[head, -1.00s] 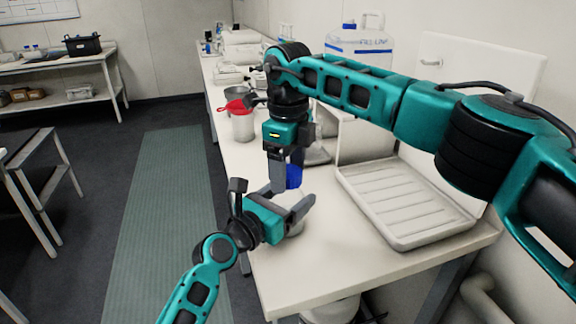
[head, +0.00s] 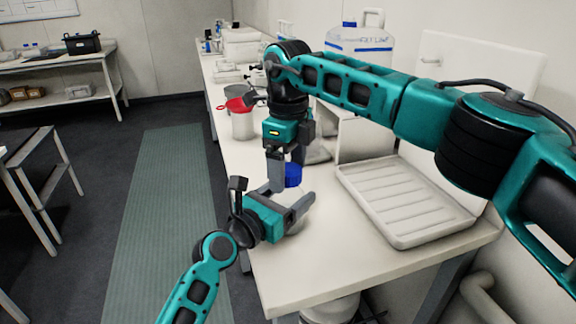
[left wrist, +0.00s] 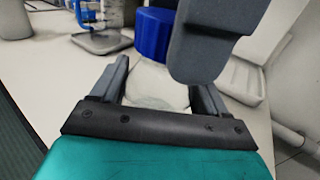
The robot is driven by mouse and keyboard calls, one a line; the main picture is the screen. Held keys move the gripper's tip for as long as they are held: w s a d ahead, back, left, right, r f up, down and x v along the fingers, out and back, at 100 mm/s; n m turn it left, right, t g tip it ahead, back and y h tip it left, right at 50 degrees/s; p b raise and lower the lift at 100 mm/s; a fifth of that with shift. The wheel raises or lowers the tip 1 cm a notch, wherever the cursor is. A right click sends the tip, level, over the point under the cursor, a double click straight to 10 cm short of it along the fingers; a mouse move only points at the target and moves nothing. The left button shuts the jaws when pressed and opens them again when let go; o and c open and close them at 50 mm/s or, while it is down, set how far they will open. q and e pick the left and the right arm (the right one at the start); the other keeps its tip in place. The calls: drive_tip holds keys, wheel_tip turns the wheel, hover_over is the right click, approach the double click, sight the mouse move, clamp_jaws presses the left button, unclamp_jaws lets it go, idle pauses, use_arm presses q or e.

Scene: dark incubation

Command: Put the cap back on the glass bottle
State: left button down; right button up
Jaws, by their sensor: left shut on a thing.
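My left gripper (head: 280,196) comes in low from the left and is shut on the pale glass bottle (left wrist: 157,88), which stands between its fingers in the left wrist view. In the head view the bottle is mostly hidden by that gripper. The blue cap (head: 293,175) is above the bottle at the fingers of my right gripper (head: 287,170), which points down from above. The cap also shows in the left wrist view (left wrist: 154,35), beside a large grey right finger that covers part of it. I cannot tell whether the right fingers press on the cap or whether the cap touches the bottle.
A white ribbed tray (head: 405,239) lies to the right on the white bench (head: 300,285). A metal beaker (head: 242,125) with a red item (head: 236,104) stands farther back. A large jug with blue markings (head: 358,45) is behind my right arm. The near bench is clear.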

drive_tip(key=shift+o, duration=0.3)
wheel_tip(320, 180, up, 12)
idle(0.4)
use_arm(q)
unclamp_jaws()
drive_tip(key=p+v, duration=0.1)
drive_tip(key=v, duration=1.2)
use_arm(e)
drive_tip(key=shift+r, duration=0.45)
